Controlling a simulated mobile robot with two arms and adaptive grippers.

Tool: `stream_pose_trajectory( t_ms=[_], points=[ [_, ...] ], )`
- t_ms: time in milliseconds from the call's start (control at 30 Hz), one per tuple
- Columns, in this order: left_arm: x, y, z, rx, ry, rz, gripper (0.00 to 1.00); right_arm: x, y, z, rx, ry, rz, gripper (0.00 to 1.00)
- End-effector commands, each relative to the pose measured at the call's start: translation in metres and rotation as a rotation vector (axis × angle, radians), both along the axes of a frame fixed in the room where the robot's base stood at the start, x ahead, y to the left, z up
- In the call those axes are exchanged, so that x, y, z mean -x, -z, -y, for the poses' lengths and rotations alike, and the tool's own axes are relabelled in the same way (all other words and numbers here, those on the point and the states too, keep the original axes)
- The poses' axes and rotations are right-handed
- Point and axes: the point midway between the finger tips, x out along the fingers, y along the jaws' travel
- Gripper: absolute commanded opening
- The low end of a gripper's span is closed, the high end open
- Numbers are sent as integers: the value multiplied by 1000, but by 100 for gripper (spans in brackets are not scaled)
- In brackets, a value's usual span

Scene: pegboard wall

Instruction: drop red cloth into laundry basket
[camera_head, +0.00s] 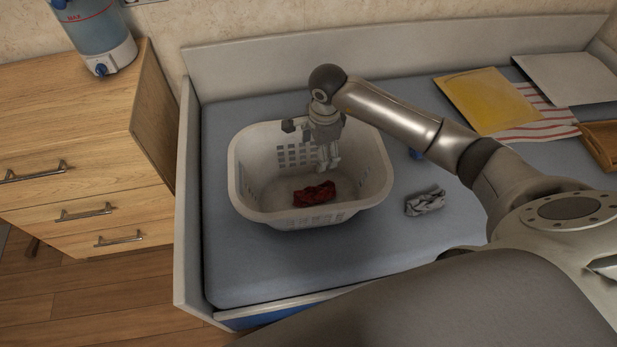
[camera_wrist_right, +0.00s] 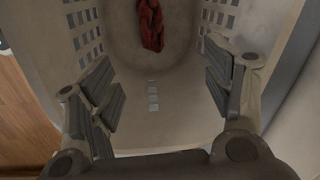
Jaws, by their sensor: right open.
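The red cloth (camera_head: 314,194) lies crumpled on the bottom of the white laundry basket (camera_head: 240,180), which stands on the bed. My right gripper (camera_head: 328,165) reaches down over the basket, with its fingers inside the rim and above the cloth. In the right wrist view the gripper (camera_wrist_right: 160,100) is open with nothing between its fingers. The red cloth (camera_wrist_right: 151,24) lies apart from the fingers at the top of that view, on the floor of the basket (camera_wrist_right: 150,110). My left gripper is not in view.
A grey-white crumpled cloth (camera_head: 425,202) lies on the bed (camera_head: 300,275) right of the basket. A small blue item (camera_head: 416,154) is partly hidden by my arm. A yellow folder (camera_head: 486,99), striped cloth (camera_head: 540,118) and wooden tray (camera_head: 601,143) lie at the right. A wooden dresser (camera_head: 75,150) stands left.

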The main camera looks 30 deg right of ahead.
Motion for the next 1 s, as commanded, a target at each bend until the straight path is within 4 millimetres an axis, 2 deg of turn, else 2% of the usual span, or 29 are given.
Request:
stream_pose_trajectory(
  t_ms=[33,200,400,600,1000],
  points=[
    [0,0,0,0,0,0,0,0,-13,1,2,-2,6,73],
    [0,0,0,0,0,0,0,4,-50,0,2,-2,6,73],
    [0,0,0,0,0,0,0,8,-78,0,1,0,3,73],
    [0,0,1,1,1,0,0,10,-87,-1,0,0,0,73],
    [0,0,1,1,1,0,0,10,-87,-1,0,0,1,73]
  ],
)
